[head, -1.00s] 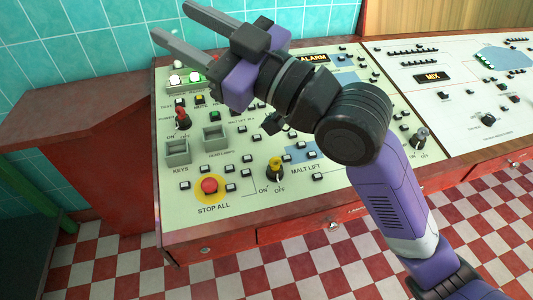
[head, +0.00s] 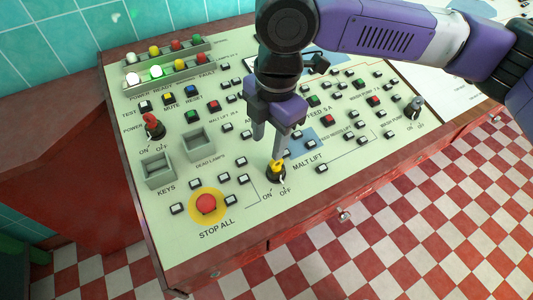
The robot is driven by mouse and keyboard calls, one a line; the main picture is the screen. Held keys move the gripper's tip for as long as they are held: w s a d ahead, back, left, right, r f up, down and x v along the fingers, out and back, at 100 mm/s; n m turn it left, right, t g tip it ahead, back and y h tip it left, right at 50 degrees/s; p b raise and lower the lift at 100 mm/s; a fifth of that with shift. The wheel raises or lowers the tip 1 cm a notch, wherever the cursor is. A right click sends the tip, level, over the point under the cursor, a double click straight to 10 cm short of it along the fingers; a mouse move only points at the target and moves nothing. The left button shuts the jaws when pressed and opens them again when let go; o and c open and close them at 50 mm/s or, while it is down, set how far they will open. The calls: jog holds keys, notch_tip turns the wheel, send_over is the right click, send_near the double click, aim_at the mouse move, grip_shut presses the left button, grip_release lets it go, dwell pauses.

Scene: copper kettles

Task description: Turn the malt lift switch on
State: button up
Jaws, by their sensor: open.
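The malt lift switch (head: 277,174) is a small yellow-topped rotary knob on a dark base, near the panel's front edge. ON is printed at its lower left, OFF at its lower right, and MALT LIFT to its right. I cannot tell for sure which way the knob points. My gripper (head: 268,150) hangs pointing down, with its fingers a little apart and nothing held between them. In the picture its fingertips are just above the knob, one nearly overlapping it. I cannot tell whether they touch it.
The red STOP ALL button (head: 206,204) on a yellow disc is left of the switch. Grey key trays (head: 159,170), a red POWER switch (head: 153,125) and a black rotary switch (head: 414,108) also stand up from the panel. Small push buttons surround the switch.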

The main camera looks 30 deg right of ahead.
aim_at(277, 166)
jog(key=shift+s+d+n+g+h, duration=0.3)
jog(key=shift+s+d, duration=0.4)
jog(key=shift+s, duration=0.05)
jog(key=shift+f+b, duration=0.3)
jog(key=shift+f, duration=3.6)
grip_shut()
jog(key=shift+r+m+p, duration=0.15)
jog(key=shift+m+p, duration=0.25)
jog(key=shift+p, duration=0.2)
jog(key=shift+m+p, duration=1.25)
jog(key=shift+m, duration=0.15)
jog(key=shift+m+p, duration=1.7)
jog(key=shift+m, duration=0.4)
jog(key=shift+m+p, duration=0.4)
jog(key=shift+m, duration=0.2)
